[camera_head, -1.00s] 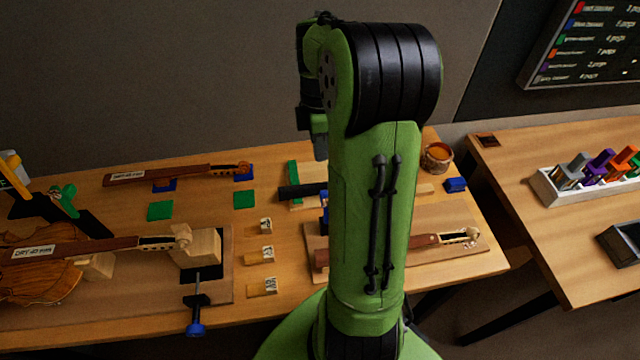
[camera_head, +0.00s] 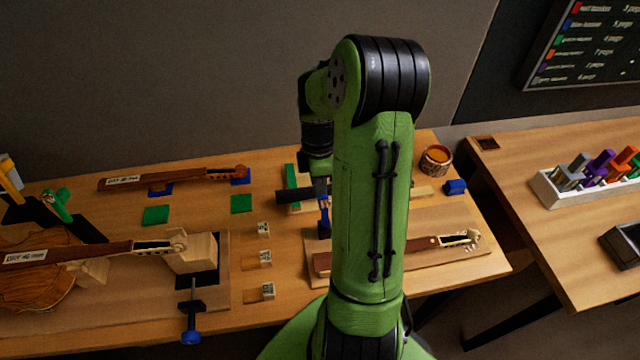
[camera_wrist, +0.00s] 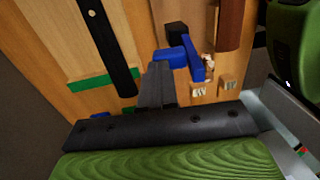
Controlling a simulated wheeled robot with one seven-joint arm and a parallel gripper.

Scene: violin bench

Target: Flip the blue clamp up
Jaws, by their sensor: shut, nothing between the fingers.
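The blue clamp (camera_wrist: 193,62) shows in the wrist view as a blue lever and block beside a black block, near the end of a brown violin neck (camera_wrist: 230,25). In the head view, part of the blue clamp (camera_head: 324,224) shows just left of my arm, by the neck on the right-hand board. My gripper (camera_wrist: 159,68) is shut and empty. In the head view my arm hides the fingers.
A long black handle (camera_wrist: 108,45) and a green strip (camera_wrist: 103,82) lie beside the clamp. Small numbered wooden blocks (camera_head: 264,258) stand left of it. A violin (camera_head: 40,278) and a blue-knobbed screw clamp (camera_head: 190,337) are further left. A round pot (camera_head: 436,159) stands at the back.

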